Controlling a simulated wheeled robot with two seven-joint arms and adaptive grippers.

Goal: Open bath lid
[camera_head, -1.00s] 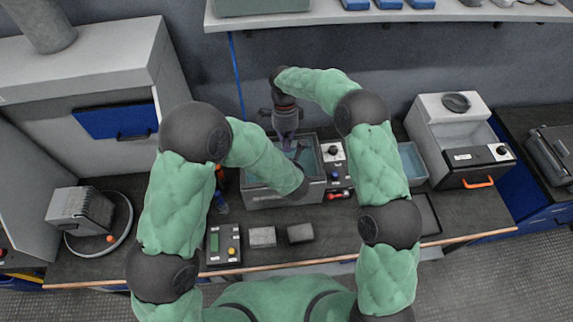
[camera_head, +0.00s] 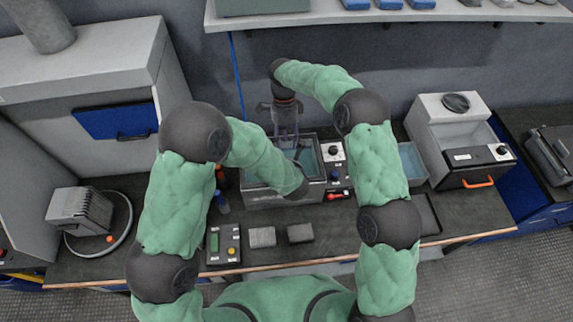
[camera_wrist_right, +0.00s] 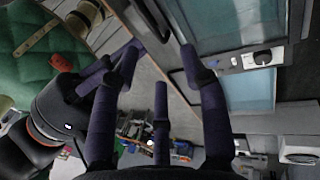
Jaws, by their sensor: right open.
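The bath (camera_head: 262,198) is a grey metal box on the bench with a bluish top surface inside its rim. Its front is partly hidden by my left arm. I cannot tell the lid apart from that bluish surface. My right gripper (camera_head: 286,136) is open and empty over the bath's back left part. In the right wrist view, its dark purple fingers (camera_wrist_right: 160,62) are spread with nothing between them, and the bath (camera_wrist_right: 222,40) is at the top. My left arm's dark end is at the bath's front; its gripper is mostly hidden and its state is unclear.
A control panel with a black knob (camera_head: 333,150) is on the bath's right. A bluish tray (camera_head: 411,163) and a white machine (camera_head: 455,130) stand further right. Two grey blocks (camera_head: 262,237) and a keypad box (camera_head: 223,244) lie in front. A shelf (camera_head: 390,15) hangs above.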

